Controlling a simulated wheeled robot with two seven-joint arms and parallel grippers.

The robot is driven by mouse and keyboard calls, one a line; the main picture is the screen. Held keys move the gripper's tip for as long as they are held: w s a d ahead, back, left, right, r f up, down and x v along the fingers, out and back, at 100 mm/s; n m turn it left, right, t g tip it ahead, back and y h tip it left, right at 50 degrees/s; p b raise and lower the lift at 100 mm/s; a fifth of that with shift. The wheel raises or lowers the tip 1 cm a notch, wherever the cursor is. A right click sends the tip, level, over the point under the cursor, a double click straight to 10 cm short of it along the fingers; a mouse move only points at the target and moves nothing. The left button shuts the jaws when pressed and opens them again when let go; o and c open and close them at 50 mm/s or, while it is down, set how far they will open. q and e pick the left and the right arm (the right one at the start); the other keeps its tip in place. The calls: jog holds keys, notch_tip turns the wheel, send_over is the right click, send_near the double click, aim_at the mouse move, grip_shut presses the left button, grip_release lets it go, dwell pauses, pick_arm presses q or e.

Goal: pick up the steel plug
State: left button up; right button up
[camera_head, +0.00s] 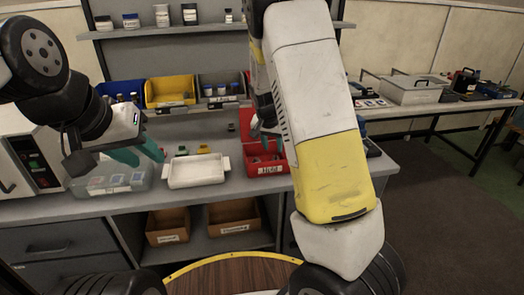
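I cannot make out the steel plug for certain; it may be too small to tell or hidden. A red bin (266,169) with a white label stands on the bench, with small unclear items inside. My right gripper (266,140) is over this bin, its teal fingertips partly hidden by my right arm, so its opening is unclear. My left gripper (139,153) is at the left, above a clear plastic box (112,180). Its two teal fingers look spread apart with nothing between them.
A white tray (195,172) sits between the grippers, with small yellow-topped pieces (203,149) behind it. Blue, yellow (170,89) and grey bins line the back. A white machine (30,160) stands at the left.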

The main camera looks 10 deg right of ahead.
aim_at(275, 156)
jog(key=x, duration=0.7)
jog(key=shift+d+f, duration=0.15)
jog(key=shift+f, duration=0.05)
grip_shut()
